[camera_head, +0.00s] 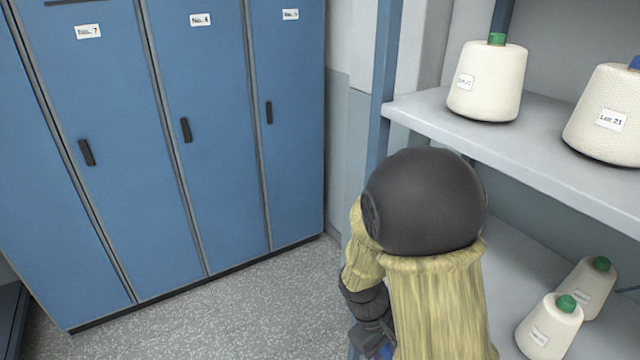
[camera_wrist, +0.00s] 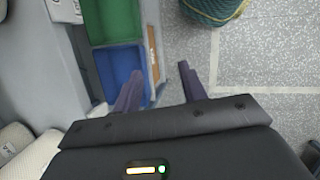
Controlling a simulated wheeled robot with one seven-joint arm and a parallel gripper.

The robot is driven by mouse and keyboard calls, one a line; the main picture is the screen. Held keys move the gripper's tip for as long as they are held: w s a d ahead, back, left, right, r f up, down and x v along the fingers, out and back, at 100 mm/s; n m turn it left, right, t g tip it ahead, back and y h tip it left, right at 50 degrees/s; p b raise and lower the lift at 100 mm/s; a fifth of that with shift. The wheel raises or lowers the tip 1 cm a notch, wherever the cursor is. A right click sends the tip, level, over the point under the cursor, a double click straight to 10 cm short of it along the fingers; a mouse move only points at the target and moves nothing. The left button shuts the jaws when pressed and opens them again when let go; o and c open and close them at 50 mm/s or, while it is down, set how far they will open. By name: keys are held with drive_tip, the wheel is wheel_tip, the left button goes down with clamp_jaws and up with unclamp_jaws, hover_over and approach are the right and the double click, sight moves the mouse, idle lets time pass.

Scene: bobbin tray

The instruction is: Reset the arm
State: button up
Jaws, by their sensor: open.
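My gripper (camera_wrist: 160,72) shows in the wrist view with its two dark fingers apart and nothing between them. It points down over a tray with a green compartment (camera_wrist: 112,20) and a blue compartment (camera_wrist: 120,68); the left finger overlaps the blue one in the picture. Both compartments look empty where they show. In the head view my arm is bent in front of the shelves, in a yellowish sleeve with a dark joint cap. The gripper's fingers cannot be made out there.
Cream yarn cones stand on the upper shelf (camera_head: 540,150), one green-tipped (camera_head: 487,82), one blue-tipped (camera_head: 605,115). Two green-tipped cones (camera_head: 550,325) are lower right. Blue lockers (camera_head: 200,130) are shut at left. A teal wound bundle (camera_wrist: 213,8) is near open speckled floor (camera_wrist: 260,65).

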wheel_tip(320, 180, up, 9)
drive_tip(key=s+d+m+t+y+p, duration=0.1)
drive_tip(key=s+m+t+y, duration=0.1)
drive_tip(key=m, duration=0.5)
drive_tip(key=shift+s+d+t+y, duration=0.2)
drive_tip(key=shift+d+t+y, duration=0.15)
drive_tip(key=shift+t+y, duration=0.6)
idle(0.8)
drive_tip(key=shift+c, duration=0.6)
